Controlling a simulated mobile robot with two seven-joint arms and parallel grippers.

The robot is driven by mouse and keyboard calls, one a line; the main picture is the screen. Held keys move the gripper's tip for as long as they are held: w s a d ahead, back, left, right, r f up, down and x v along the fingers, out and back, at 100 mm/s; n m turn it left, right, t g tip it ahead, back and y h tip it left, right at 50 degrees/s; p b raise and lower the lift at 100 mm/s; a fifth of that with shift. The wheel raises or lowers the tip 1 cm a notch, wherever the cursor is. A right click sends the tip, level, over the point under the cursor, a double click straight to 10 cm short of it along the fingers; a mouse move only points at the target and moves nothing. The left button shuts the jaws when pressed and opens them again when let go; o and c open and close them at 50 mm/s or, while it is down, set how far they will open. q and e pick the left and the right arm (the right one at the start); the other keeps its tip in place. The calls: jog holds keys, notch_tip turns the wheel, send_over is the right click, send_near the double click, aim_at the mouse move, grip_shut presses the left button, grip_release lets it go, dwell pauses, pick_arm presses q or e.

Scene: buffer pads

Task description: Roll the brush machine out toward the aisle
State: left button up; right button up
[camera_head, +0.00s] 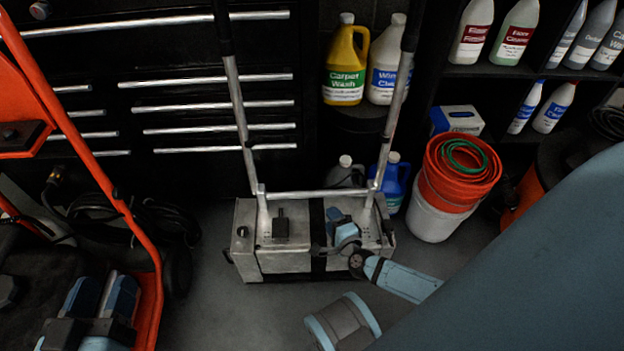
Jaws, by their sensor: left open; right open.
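The brush machine (284,262) stands upright on the floor in the middle of the head view. It has a low, boxy grey metal body with a dark band and a small black block on top. Two tall handle bars (239,110) with dark upper ends rise from it, joined low down by a crossbar (318,194). My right gripper (341,223) is open over the right part of the body; I cannot tell whether it touches. My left gripper (101,296) is open at the lower left, in front of an orange-framed cart and well apart from the machine.
A black drawer cabinet (215,117) stands close behind. The orange-framed cart (139,247) and dark hoses (160,218) are left. Floor (235,310) shows in front. My arm covers the lower right.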

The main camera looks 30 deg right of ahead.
aim_at(314, 194)
jog(key=b+x, duration=0.4)
jog(key=x, duration=0.7)
jog(key=shift+a+f, duration=0.1)
jog(key=shift+f, duration=0.05)
jog(key=shift+w, duration=0.65)
pick_arm(q)
jog(key=w+m, duration=0.1)
jog(key=w+a+m+t+h, duration=0.1)
jog(key=m, duration=0.1)
jog(key=shift+a+r, duration=0.2)
jog(key=shift+r, duration=0.1)
pick_arm(e)
grip_shut()
